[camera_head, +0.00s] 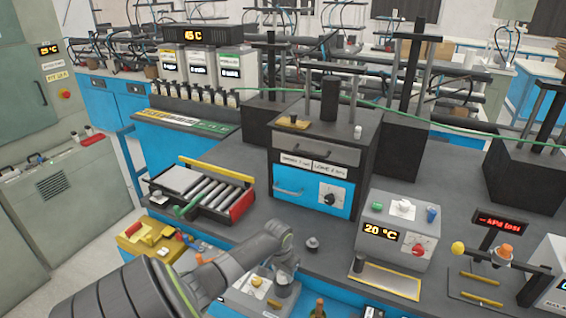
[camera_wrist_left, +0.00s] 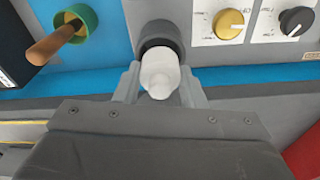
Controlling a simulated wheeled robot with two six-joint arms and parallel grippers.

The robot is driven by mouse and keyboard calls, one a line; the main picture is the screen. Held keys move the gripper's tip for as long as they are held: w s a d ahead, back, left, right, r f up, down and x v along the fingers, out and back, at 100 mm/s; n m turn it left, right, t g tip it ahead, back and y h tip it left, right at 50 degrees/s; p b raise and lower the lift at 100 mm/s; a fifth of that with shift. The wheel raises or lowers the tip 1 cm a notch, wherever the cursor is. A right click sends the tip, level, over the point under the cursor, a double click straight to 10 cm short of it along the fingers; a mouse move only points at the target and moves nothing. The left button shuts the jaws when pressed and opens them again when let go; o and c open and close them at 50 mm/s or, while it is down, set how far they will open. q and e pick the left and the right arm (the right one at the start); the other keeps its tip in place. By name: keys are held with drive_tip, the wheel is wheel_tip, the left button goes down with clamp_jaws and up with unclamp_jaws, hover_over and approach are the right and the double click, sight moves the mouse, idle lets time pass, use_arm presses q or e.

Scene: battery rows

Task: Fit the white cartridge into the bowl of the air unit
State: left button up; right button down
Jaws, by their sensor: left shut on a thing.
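My left gripper (camera_wrist_left: 160,82) is shut on the white cartridge (camera_wrist_left: 160,72), which sits between its two grey fingers. The cartridge's far end meets or overlaps the dark round bowl (camera_wrist_left: 158,30) in the left wrist view; how far it is inside, I cannot tell. The bowl is at a grey panel, likely the air unit (camera_wrist_left: 205,12), with a yellow knob (camera_wrist_left: 229,23) and a black knob (camera_wrist_left: 296,20). In the head view my left gripper (camera_head: 284,286) points down beside a grey box with a yellow knob (camera_head: 256,282). The cartridge is not discernible there. My right gripper is not in view.
A green ring with a brown handle (camera_wrist_left: 68,35) is left of the bowl. In the head view, a roller tray (camera_head: 200,190) stands behind the arm and a 20 °C unit (camera_head: 395,235) to the right. A small grey knobbed piece (camera_head: 312,242) stands on the dark bench.

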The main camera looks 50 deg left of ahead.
use_arm(q)
drive_tip(key=shift+p, duration=0.4)
drive_tip(key=shift+f+b, duration=0.5)
drive_tip(key=shift+f, duration=0.35)
drive_tip(key=o, duration=1.1)
drive_tip(key=r, duration=0.5)
drive_tip(key=s+r+b, duration=0.1)
drive_tip(key=r, duration=0.5)
drive_tip(key=s+r, duration=0.1)
drive_tip(key=r, duration=0.5)
drive_tip(key=shift+d+r, duration=0.15)
drive_tip(key=shift+d, duration=0.1)
